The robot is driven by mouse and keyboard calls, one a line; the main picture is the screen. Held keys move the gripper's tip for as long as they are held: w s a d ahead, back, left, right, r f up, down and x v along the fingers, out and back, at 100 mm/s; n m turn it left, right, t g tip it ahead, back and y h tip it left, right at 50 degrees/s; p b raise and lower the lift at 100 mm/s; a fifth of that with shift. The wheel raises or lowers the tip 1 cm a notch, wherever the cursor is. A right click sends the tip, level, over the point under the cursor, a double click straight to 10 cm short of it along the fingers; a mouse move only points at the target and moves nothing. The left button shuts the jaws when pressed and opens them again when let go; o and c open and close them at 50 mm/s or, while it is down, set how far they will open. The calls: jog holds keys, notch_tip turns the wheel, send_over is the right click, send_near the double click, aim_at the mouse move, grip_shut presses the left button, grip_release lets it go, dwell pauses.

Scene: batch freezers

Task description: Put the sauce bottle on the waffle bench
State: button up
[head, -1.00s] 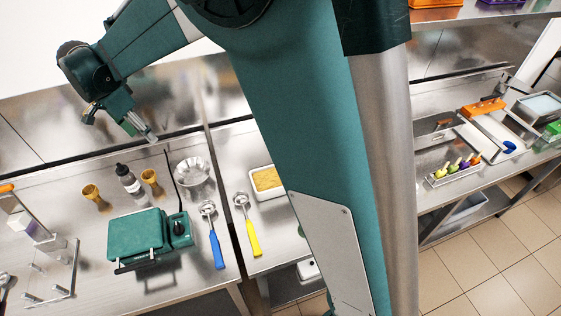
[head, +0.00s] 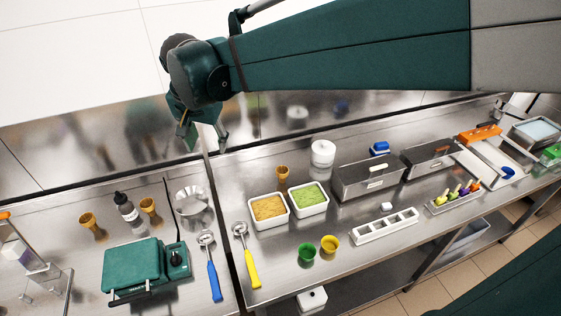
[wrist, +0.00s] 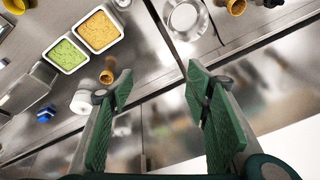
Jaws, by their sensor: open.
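The sauce bottle (head: 127,209), white with a dark label and black cap, stands upright on the left steel bench (head: 80,235), between two brown cone-shaped cups. That bench also carries the green waffle iron (head: 145,268). My gripper (head: 203,138) is open and empty, high near the back wall, to the right of the bottle and above the seam between the benches. In the wrist view, my gripper's fingers (wrist: 160,80) are spread with nothing between them. A dark piece at that view's top right edge may be the bottle's cap; the rest is out of frame.
A metal bowl (head: 191,203) and a blue-handled ladle (head: 212,268) are right of the waffle iron. The neighbouring bench holds a yellow-handled ladle (head: 247,256), yellow (head: 269,210) and green (head: 309,199) tubs, a white canister (head: 322,153) and steel boxes.

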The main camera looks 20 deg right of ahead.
jog(key=s+d+f+n+t, duration=0.1)
jog(key=s+d+f+n, duration=0.1)
jog(key=s+d, duration=0.7)
jog(key=s+d+f+n+t, duration=0.2)
jog(key=s+d+n, duration=0.2)
jog(key=s+d, duration=0.6)
jog(key=s, duration=0.4)
jog(key=shift+f+t, duration=0.2)
jog(key=shift+t, duration=0.1)
